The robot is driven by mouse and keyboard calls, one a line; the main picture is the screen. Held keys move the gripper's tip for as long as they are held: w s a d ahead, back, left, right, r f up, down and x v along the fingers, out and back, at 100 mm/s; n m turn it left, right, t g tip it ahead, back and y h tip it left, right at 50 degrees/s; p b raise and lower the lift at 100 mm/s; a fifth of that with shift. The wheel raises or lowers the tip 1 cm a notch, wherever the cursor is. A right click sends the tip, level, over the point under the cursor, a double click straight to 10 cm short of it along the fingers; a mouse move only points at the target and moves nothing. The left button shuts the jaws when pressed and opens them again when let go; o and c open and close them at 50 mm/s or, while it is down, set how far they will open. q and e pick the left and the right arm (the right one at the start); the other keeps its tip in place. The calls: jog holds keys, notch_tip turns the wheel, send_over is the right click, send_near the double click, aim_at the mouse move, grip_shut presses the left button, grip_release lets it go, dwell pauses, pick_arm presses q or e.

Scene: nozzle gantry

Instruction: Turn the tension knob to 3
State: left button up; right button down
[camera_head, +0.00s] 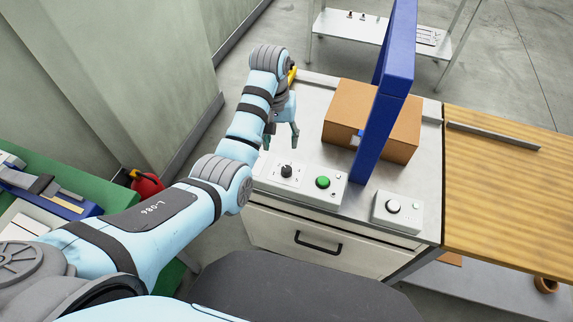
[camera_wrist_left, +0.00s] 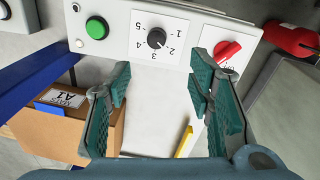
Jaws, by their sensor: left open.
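The tension knob (camera_head: 287,170) is a small black dial on a white label on the grey control box along the bench's front edge. In the left wrist view the knob (camera_wrist_left: 156,38) shows upside down at top centre, ringed by numbers 1 to 5. Its light mark seems to point down and right, towards 2, but is too small to be sure. My left gripper (camera_head: 282,134) hangs above the bench, behind the box. In the wrist view its teal fingers (camera_wrist_left: 160,92) are wide apart and empty, with the knob beyond them, untouched. My right gripper is out of view.
A green button (camera_head: 323,182) sits right of the knob; a red rotary switch (camera_wrist_left: 228,50) sits on its other side. A blue post (camera_head: 383,95) and cardboard box (camera_head: 350,105) stand to the right. A yellow piece (camera_wrist_left: 184,141) lies below the fingers in the wrist view.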

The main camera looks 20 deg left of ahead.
aim_at(286, 169)
pick_arm(q)
jog(key=f+b, duration=0.1)
jog(key=f, duration=0.3)
jog(key=d+f+b, duration=0.1)
jog(key=f, duration=0.3)
jog(key=f+b, duration=0.1)
jog(key=f, duration=0.4)
jog(key=shift+w+d+f, duration=0.1)
jog(key=shift+w+d, duration=0.1)
jog(key=shift+w, duration=0.05)
grip_shut()
